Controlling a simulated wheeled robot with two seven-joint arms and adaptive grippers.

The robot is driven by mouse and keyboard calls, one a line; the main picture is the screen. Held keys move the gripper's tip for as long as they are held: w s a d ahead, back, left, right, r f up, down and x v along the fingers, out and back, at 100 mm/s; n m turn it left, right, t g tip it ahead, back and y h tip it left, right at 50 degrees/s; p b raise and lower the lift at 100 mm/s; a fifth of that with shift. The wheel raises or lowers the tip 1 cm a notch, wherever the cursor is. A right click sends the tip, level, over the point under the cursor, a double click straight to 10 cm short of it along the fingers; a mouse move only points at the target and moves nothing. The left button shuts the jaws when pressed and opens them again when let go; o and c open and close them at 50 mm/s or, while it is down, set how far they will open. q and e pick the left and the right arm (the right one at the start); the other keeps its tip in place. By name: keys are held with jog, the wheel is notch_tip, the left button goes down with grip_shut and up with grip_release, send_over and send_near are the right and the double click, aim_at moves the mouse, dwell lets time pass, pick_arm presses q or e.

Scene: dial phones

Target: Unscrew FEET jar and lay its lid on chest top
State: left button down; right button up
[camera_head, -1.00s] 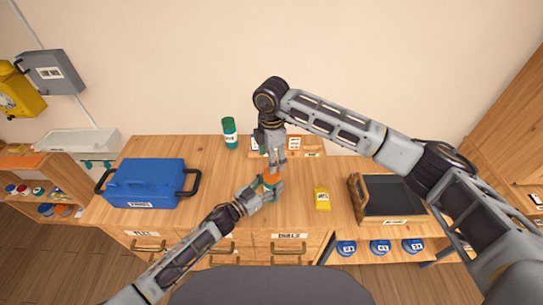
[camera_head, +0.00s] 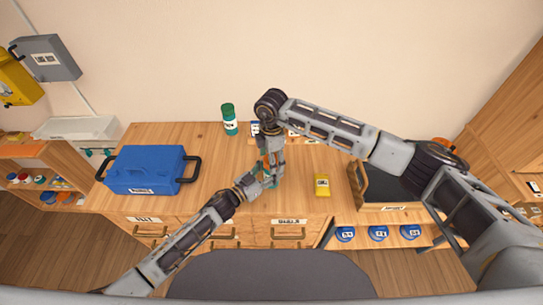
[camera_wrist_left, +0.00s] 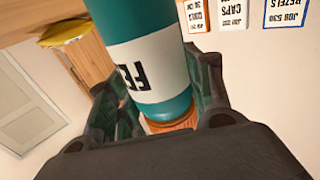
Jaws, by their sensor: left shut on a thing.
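The FEET jar is teal with a white label in the left wrist view (camera_wrist_left: 150,65), where it appears upside down; only "FE" and part of a letter show. An orange-brown round lid (camera_wrist_left: 172,126) shows at its end. In the head view the jar (camera_head: 268,182) is mostly hidden by my grippers. My left gripper (camera_head: 268,178) is shut around the jar. My right gripper (camera_head: 272,160) points down from above, right over the jar; whether its fingers touch the lid is hidden. The wooden chest top (camera_head: 220,175) lies around and below them.
A blue toolbox (camera_head: 145,168) stands at the left of the chest top. A dark tray (camera_head: 390,188) is further right. Bare wood lies between toolbox and left gripper.

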jog(key=c, duration=1)
jog(key=shift+c, duration=0.2)
